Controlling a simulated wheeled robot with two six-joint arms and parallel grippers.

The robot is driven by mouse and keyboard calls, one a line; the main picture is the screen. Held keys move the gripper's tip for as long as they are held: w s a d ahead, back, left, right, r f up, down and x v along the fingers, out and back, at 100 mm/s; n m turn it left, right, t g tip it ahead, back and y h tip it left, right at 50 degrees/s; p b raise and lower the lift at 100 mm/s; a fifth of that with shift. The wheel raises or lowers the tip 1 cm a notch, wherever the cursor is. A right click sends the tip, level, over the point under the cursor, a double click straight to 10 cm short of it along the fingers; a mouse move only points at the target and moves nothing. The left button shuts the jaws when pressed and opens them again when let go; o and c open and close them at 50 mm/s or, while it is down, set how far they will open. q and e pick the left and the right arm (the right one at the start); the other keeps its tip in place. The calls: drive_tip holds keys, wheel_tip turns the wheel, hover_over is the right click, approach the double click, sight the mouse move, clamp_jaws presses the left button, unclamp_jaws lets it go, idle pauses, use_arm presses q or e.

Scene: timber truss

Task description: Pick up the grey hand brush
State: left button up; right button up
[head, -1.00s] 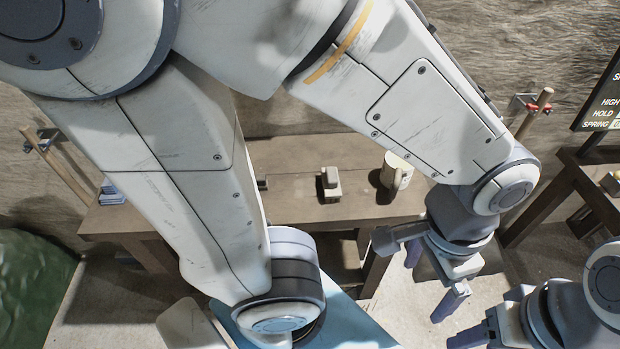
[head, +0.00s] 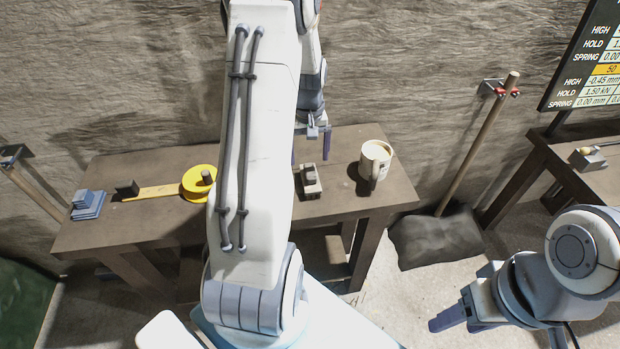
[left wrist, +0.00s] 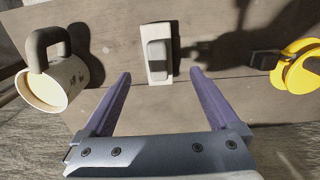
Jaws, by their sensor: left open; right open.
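The grey hand brush (head: 309,184), a small cream block with a grey grip on top, lies on the brown wooden table (head: 345,208). The brush also shows in the left wrist view (left wrist: 157,54), just beyond the fingertips and between their lines. My left gripper (head: 311,146) is open and empty, above the table beside the brush. Its two purple fingers (left wrist: 161,78) are spread in the left wrist view, apart from the brush. My right gripper (head: 456,324) is open and empty at the lower right, away from the table.
A cream mug (head: 375,162) stands right of the brush. A yellow tape reel (head: 198,183), a dark block (head: 127,188) and a blue block (head: 87,205) are at left.

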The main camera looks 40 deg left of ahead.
sight(310, 169)
use_arm(q)
wheel_tip(310, 169, down, 8)
drive_tip(key=shift+w+d+r+p, duration=0.1)
drive_tip(key=shift+d+p, duration=0.05)
drive_tip(key=shift+p, duration=0.3)
clamp_jaws()
drive_tip(key=shift+r, duration=0.1)
drive_tip(key=shift+r, duration=0.55)
wheel_tip(310, 169, up, 3)
drive_tip(key=shift+f+b, duration=0.1)
drive_tip(key=shift+b, duration=0.2)
drive_tip(key=s+d+r+b, duration=0.1)
drive_tip(key=d+r, duration=0.6)
drive_tip(key=d, duration=0.4)
drive_tip(key=shift+d, duration=0.3)
